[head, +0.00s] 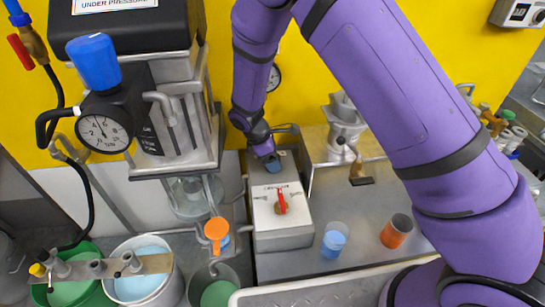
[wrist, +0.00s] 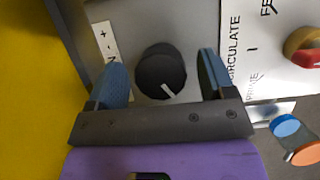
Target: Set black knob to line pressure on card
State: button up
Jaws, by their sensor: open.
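In the wrist view a black knob (wrist: 158,66) with a white pointer line sits on a grey panel. The line points to the lower right. My gripper (wrist: 165,82) is open, with one blue finger on each side of the knob and a small gap showing on both sides. A white label strip (wrist: 105,45) with a plus sign and a partly hidden word lies left of the knob. In the head view my gripper (head: 272,163) is over the back end of the grey control box (head: 280,240) and hides the knob. I cannot make out a card with a line pressure value.
A red selector handle (head: 281,203) is on the box's white plate, near my gripper. A blue cup (head: 334,240) and orange cup (head: 397,231) stand right of the box. Buckets stand lower left.

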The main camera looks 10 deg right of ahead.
jog(key=shift+f, duration=0.1)
jog(key=c, duration=0.9)
jog(key=shift+d, duration=0.1)
jog(key=m+g, duration=0.1)
jog(key=m, duration=0.3)
jog(key=shift+w+m+g, duration=0.1)
jog(key=shift+m+g, duration=0.3)
jog(key=m+g+y, duration=0.1)
jog(key=m, duration=0.2)
jog(key=shift+m, duration=0.3)
jog(key=m+g+y, duration=0.1)
jog(key=m, duration=0.2)
jog(key=shift+m, duration=0.3)
jog(key=shift+m+g+y, duration=0.3)
jog(key=shift+m+y, duration=0.4)
jog(key=shift+m, duration=1.1)
